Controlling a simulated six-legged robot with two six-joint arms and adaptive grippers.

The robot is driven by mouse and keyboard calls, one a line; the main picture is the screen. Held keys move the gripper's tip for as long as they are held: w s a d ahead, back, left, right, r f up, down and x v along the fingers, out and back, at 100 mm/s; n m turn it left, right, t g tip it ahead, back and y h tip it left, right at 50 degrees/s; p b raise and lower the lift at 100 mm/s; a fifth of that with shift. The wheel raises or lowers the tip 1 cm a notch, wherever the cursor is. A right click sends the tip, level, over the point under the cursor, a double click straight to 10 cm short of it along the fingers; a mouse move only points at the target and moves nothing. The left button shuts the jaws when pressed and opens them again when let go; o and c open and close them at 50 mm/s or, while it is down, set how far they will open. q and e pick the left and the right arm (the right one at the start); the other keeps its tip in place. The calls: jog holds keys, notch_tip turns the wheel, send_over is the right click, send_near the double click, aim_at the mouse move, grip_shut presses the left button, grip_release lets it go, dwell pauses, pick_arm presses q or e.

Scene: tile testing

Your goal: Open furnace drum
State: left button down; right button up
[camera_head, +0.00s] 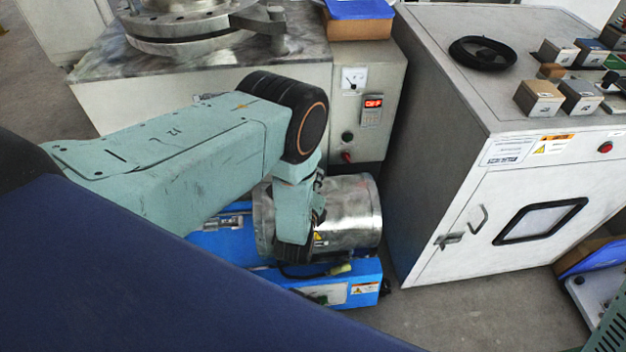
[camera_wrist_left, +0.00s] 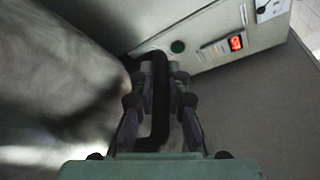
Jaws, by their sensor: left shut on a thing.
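The furnace drum (camera_head: 352,212) is a shiny metal cylinder lying on its side on a blue base (camera_head: 350,285) in the head view. My left arm reaches over it from the left, and the wrist covers part of the drum. In the left wrist view my left gripper (camera_wrist_left: 158,95) is shut on a black handle (camera_wrist_left: 160,72), a bar running between the two fingers. The drum's metal surface (camera_wrist_left: 60,80) fills the left of that view, close and blurred. In the head view the fingertips and handle are hidden by my wrist. My right gripper is not in view.
A grey cabinet with a red display (camera_head: 372,103) stands behind the drum; its display also shows in the left wrist view (camera_wrist_left: 236,43). A white machine (camera_head: 440,130) with a windowed door stands at the right. Grey floor (camera_head: 480,305) is clear in front of it.

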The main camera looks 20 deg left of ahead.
pick_arm(q)
jog(key=shift+w+d, duration=0.2)
jog(key=shift+d, duration=0.15)
dwell(0.3)
jog(key=c, duration=1.3)
grip_release()
jog(key=shift+c, duration=0.2)
jog(key=v, duration=1.2)
jog(key=shift+a+r, duration=0.1)
